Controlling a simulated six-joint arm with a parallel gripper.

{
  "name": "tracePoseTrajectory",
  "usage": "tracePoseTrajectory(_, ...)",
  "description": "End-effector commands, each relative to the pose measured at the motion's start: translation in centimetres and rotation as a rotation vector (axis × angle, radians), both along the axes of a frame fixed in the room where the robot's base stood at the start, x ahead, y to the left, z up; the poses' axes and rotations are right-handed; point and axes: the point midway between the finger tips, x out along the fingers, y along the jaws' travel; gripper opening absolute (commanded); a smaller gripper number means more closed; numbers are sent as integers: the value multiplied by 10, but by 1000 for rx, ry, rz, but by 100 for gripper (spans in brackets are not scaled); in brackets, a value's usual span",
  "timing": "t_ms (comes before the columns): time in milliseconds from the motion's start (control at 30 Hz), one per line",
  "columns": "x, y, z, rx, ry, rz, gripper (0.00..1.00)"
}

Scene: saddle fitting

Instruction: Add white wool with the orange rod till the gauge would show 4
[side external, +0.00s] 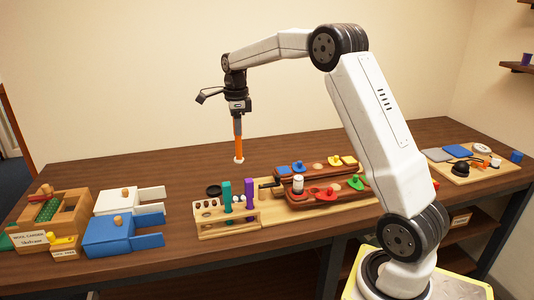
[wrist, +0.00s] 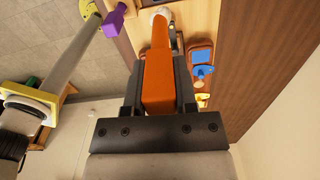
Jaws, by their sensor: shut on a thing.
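My gripper (side external: 239,112) is shut on the orange rod (side external: 238,147) and holds it upright above the table, left of the saddle boards. The wrist view also shows the orange rod (wrist: 158,80) between the fingers. A white tip (side external: 239,160) is at the rod's lower end; I cannot tell if it is wool. A white drawer box (side external: 118,200) and a blue drawer box (side external: 110,236) stand at the left, with their drawers out. A wooden box labelled as wool (side external: 50,220) is at the far left. I cannot make out a gauge reading.
A wooden rack (side external: 225,222) holds a green rod (side external: 227,196) and a purple rod (side external: 250,193). Dark red boards (side external: 325,191) with coloured pieces lie right of it. A tray (side external: 450,173) with small parts is at the far right. The table behind the rack is clear.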

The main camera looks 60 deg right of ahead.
Motion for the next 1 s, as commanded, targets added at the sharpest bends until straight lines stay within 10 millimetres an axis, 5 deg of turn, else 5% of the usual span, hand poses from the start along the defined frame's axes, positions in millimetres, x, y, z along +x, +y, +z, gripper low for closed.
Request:
tracePoseTrajectory(267, -53, -51, 2, 0, -1, -124, 0)
tracePoseTrajectory(500, -124, -96, 2, 1, -2, -271, 0)
tracePoseTrajectory(800, -189, -121, -1, 1, -2, -396, 0)
tracePoseTrajectory(1000, -208, -126, -14, 4, 1, -433, 0)
